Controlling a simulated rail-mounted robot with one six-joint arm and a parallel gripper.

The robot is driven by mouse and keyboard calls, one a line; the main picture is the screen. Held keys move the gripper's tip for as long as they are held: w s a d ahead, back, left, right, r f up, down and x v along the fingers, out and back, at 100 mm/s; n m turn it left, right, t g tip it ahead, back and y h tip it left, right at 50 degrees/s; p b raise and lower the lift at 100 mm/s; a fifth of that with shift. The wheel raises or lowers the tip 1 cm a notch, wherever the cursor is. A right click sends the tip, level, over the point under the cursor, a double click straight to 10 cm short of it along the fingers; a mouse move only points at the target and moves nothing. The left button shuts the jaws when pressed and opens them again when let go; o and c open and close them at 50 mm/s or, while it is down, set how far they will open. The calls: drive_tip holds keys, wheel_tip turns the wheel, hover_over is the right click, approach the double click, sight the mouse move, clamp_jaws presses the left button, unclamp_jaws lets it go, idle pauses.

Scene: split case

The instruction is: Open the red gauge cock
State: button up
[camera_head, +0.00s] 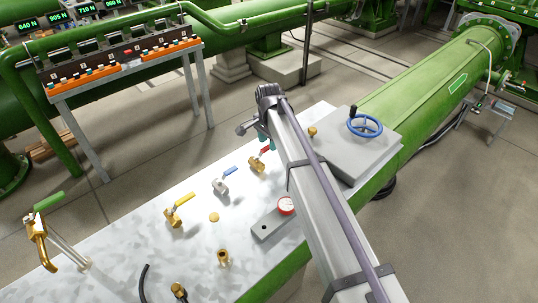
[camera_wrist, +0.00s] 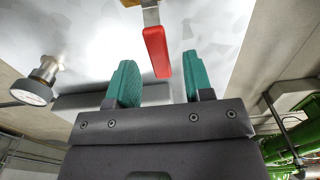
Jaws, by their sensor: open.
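The red gauge cock shows in the head view as a brass body (camera_head: 257,165) with a red lever (camera_head: 266,149), partly hidden by my arm. In the wrist view the red lever (camera_wrist: 156,50) points toward my gripper from a metal stem at the top edge. My gripper (camera_wrist: 160,70) is open, its two green fingers apart on either side of the lever's end. The lever appears in the gap between the fingertips; I cannot tell whether anything touches. In the head view only a bit of teal finger (camera_head: 262,136) shows beside the lever.
A blue handwheel (camera_head: 365,125) stands on a grey block at right.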

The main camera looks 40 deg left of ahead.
drive_tip(key=shift+f, duration=0.7)
drive_tip(key=shift+r, duration=0.15)
clamp_jaws()
